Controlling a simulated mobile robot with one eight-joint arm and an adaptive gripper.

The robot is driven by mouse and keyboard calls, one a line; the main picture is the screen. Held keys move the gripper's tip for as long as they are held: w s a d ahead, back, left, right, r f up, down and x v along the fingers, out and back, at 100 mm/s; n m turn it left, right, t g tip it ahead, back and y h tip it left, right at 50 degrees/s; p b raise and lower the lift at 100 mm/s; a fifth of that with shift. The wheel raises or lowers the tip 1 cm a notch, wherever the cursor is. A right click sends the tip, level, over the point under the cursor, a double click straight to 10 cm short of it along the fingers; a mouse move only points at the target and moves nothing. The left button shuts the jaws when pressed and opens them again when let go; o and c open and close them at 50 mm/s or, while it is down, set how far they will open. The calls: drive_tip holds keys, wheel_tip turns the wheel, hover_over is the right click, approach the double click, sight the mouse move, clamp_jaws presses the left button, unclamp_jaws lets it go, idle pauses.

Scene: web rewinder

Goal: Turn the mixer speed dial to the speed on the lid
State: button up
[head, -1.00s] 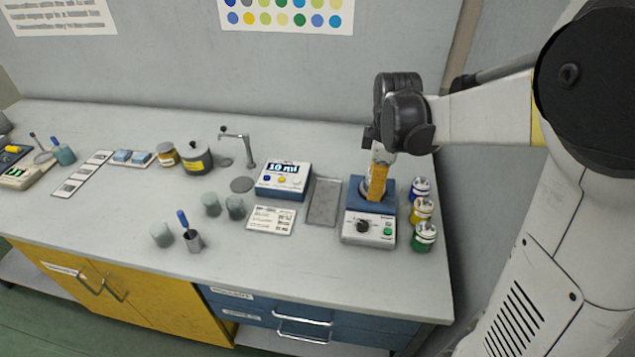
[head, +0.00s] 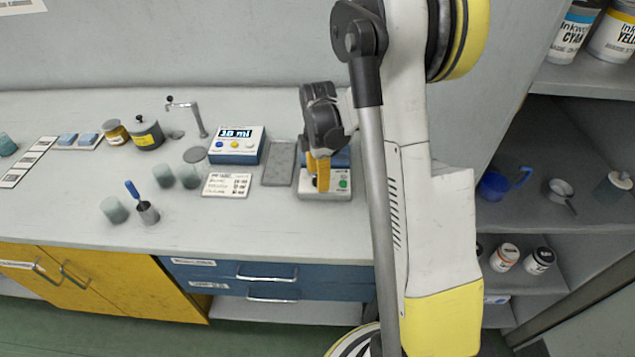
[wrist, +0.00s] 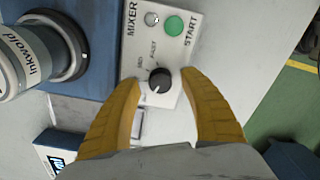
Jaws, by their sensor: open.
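The mixer (head: 340,194) stands near the bench's right end in the head view, partly hidden by my gripper and arm. In the wrist view its panel (wrist: 140,45) shows the black speed dial (wrist: 160,80), with small lettering that seems to include MED and FAST. A pale mark shows on the dial, but I cannot tell its exact setting. My gripper (wrist: 162,88) is open, its yellow fingers on either side of the dial with gaps visible. A jar marked Inkwold (wrist: 30,55) sits on the mixer at left. No speed marking on a lid is readable.
In the head view, a grey tray (head: 279,163) and a blue-white dispenser (head: 237,150) stand left of the mixer. Shelves (head: 520,213) with containers are at right.

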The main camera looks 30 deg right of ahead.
drive_tip(key=shift+f, duration=0.35)
clamp_jaws()
